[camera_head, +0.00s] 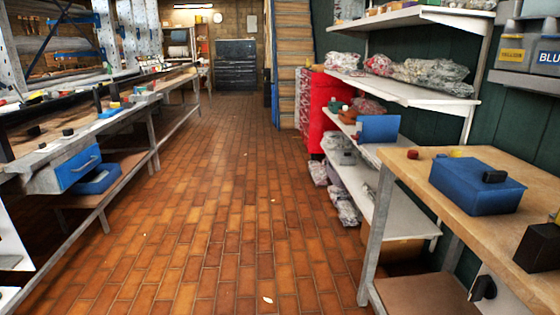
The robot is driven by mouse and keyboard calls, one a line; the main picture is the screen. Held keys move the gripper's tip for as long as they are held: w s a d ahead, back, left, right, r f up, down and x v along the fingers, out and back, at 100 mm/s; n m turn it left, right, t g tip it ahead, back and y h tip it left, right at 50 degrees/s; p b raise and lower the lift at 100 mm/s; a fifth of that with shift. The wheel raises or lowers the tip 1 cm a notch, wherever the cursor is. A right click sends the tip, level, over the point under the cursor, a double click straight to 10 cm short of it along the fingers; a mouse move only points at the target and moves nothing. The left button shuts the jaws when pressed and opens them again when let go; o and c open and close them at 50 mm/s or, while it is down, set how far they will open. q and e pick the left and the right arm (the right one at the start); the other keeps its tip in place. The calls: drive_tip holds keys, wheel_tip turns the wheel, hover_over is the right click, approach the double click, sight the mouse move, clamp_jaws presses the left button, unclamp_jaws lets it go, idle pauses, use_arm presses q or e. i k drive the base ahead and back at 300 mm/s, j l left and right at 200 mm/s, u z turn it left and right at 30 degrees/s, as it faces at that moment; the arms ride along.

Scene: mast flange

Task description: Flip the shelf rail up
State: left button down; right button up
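White shelves stand along the dark green wall on the right. The upper shelf (440,17) holds small items. The middle shelf (415,93) holds clear bags with grey and red contents. A lower shelf (365,152) holds more bags, and a flat blue panel (379,129) stands upright near its front end. I cannot make out a distinct shelf rail or its position. Neither of my grippers shows in the head view.
A wooden workbench (455,170) with a blue box (478,186) stands at the near right. A long bench with a blue drawer (77,168) lines the left. A red cabinet (322,105) stands beyond the shelves. The brick floor (215,210) between them is mostly clear.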

sight(362, 89)
drive_tip(key=i+z, duration=0.1)
drive_tip(key=i, duration=0.65)
drive_tip(key=i+j+z, duration=0.1)
drive_tip(key=i, duration=0.65)
drive_tip(key=i+l+z, duration=0.1)
drive_tip(key=i+z, duration=0.25)
drive_tip(key=z, duration=0.15)
drive_tip(key=i+z, duration=0.45)
drive_tip(key=i+j+z, duration=0.1)
drive_tip(key=z, duration=0.4)
drive_tip(key=i+j+z, duration=0.1)
drive_tip(key=i+z, duration=0.35)
drive_tip(key=i, duration=0.1)
